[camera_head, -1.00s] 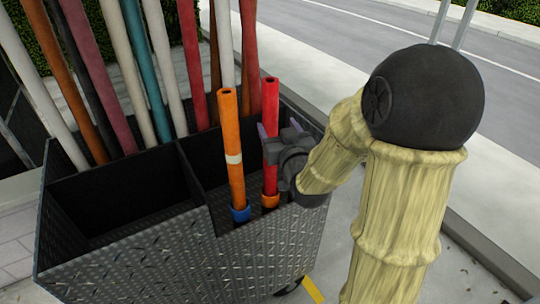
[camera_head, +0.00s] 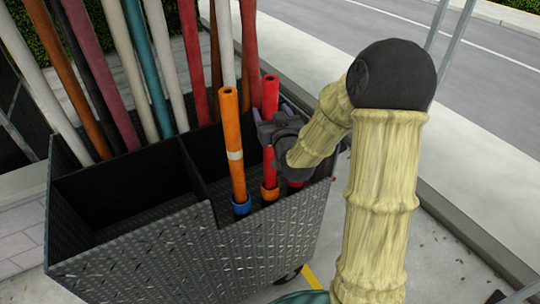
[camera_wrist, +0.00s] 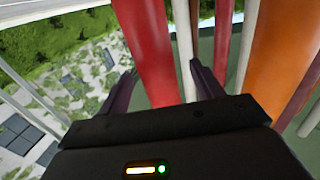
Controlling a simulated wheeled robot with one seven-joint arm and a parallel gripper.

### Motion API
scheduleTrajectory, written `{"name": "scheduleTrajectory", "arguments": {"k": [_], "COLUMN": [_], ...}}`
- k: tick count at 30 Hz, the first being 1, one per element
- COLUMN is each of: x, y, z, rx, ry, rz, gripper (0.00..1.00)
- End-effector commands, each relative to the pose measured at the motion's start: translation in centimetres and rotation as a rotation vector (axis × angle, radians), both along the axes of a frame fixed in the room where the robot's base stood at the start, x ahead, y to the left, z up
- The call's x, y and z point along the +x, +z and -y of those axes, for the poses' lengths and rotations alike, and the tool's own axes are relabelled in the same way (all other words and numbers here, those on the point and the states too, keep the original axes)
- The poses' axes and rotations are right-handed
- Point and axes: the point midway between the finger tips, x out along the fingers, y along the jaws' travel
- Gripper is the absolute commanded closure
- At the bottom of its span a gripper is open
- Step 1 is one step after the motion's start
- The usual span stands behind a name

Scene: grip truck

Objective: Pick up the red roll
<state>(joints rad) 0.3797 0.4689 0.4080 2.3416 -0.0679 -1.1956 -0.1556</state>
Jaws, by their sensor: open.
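The red roll (camera_head: 269,97) stands upright in the front right compartment of the dark metal cart (camera_head: 150,245), with an orange ring (camera_head: 270,192) near its foot. My gripper (camera_head: 272,117) is open at its upper half, and the gripper body hides part of the roll. In the wrist view a large red roll (camera_wrist: 150,45) stands between the two spread purple fingers, nearer the left one. I cannot tell whether either finger touches it. A short red piece (camera_head: 295,183) shows below my gripper, mostly hidden.
An orange roll (camera_head: 233,135) with a blue ring stands close to the left of the red roll. Several tall coloured rolls lean in the back of the cart. The front left compartment (camera_head: 115,195) looks empty. Pavement and a road (camera_head: 490,75) lie to the right.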

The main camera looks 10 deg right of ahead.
Motion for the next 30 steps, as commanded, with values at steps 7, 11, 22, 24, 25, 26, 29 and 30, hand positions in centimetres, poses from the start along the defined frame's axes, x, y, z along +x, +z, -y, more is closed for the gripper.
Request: {"name": "scheduleTrajectory", "arguments": {"k": [7, 11, 22, 24, 25, 26, 29, 30], "x": [2.7, 4.0, 4.4, 4.4, 4.4, 4.4, 4.4, 4.4], "y": [0.1, -0.1, -0.3, -0.3, -0.3, -0.3, -0.3, -0.3], "z": [0.1, 0.0, 0.0, 0.0, 0.0, 0.0, 0.0, 0.0], "rx": [0.002, 0.001, 0.0, 0.0, 0.0, 0.0, 0.0, 0.0], "ry": [-0.001, 0.0, 0.0, 0.0, 0.0, 0.0, 0.0, 0.0], "rz": [-0.002, -0.001, 0.0, 0.0, 0.0, 0.0, 0.0, 0.0], "gripper": [0.34, 0.34, 0.34, 0.34, 0.34, 0.34, 0.34, 0.42]}}
